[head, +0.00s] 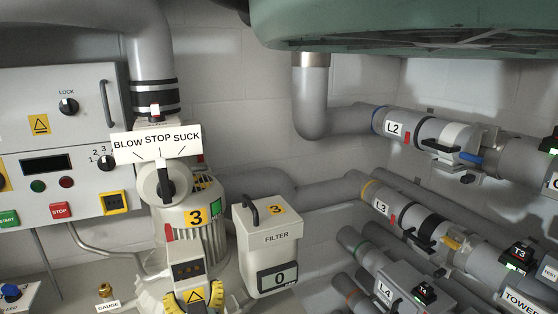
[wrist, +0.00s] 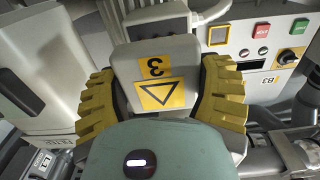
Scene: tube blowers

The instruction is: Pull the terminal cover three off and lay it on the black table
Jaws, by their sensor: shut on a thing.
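Terminal cover three (wrist: 130,75) is a light grey box face with an orange 3 label and a warning triangle. In the wrist view it sits between the yellow pads of my gripper (wrist: 158,68), which is shut on it from both sides. In the head view the cover (head: 196,294) and the gripper (head: 197,296) are at the bottom, left of centre. A dark terminal block (head: 188,269) shows just above the cover, below the motor marked 3 (head: 196,232). I cannot tell whether the cover still touches its seat. No black table is in view.
The filter box (head: 266,240) stands close to the right of the cover. The blow-stop-suck valve (head: 165,183) is above. A control panel (head: 60,140) is at the left, and a gauge (head: 105,291) is low left. Pipes L2 (head: 415,132) and L3 (head: 400,214) run at the right.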

